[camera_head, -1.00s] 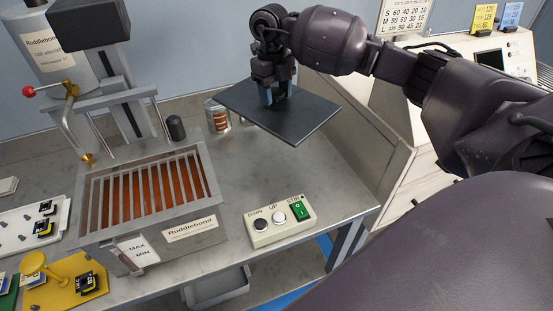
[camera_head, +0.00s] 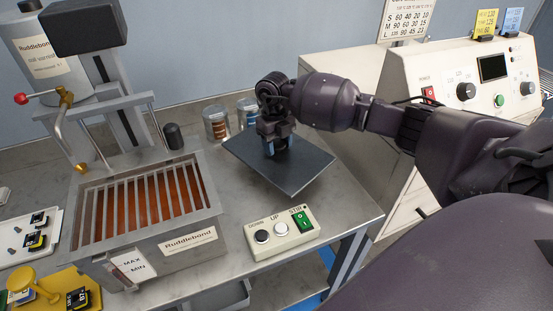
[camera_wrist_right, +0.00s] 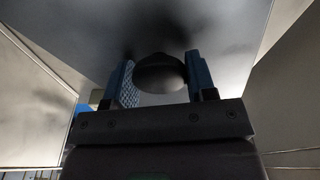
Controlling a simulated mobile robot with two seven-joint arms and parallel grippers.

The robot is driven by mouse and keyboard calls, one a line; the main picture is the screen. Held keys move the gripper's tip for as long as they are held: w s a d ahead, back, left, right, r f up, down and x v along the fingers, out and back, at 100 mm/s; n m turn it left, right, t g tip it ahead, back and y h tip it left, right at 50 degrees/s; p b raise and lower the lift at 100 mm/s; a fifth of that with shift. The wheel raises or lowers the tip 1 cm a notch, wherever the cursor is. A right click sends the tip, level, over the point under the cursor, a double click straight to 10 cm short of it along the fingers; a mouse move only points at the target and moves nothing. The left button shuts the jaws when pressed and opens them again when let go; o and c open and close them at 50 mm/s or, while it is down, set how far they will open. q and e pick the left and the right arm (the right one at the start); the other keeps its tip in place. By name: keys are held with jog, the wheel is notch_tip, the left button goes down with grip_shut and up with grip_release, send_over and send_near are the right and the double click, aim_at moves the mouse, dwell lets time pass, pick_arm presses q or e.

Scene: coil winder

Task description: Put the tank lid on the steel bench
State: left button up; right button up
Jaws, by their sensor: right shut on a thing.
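The tank lid is a flat dark grey plate (camera_head: 300,172) in the head view, right of the tank. My right gripper (camera_head: 277,150) is above its middle, with fingers pointing down and shut on the lid's knob. The wrist view shows the rounded dark knob (camera_wrist_right: 160,73) between the two blue finger pads, with the lid's underside or bench not clearly told apart. The lid is level or slightly tilted, low over the steel bench (camera_head: 345,210); I cannot tell if it touches. The open tank (camera_head: 190,245) has a slatted grid over orange-brown liquid. My left gripper is not in view.
A control box (camera_head: 281,232) with buttons sits in front of the lid. A control cabinet (camera_head: 440,70) stands at the right.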

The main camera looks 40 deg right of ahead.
aim_at(277, 157)
jog(key=shift+f+b, duration=0.5)
jog(key=shift+f, duration=2.3)
jog(key=shift+f, duration=0.15)
jog(key=o, duration=1.2)
jog(key=shift+r, duration=0.35)
jog(key=r, duration=0.3)
jog(key=w+r+p, duration=0.1)
jog(key=r, duration=0.7)
jog(key=shift+w+r, duration=0.2)
jog(key=shift+p, duration=0.3)
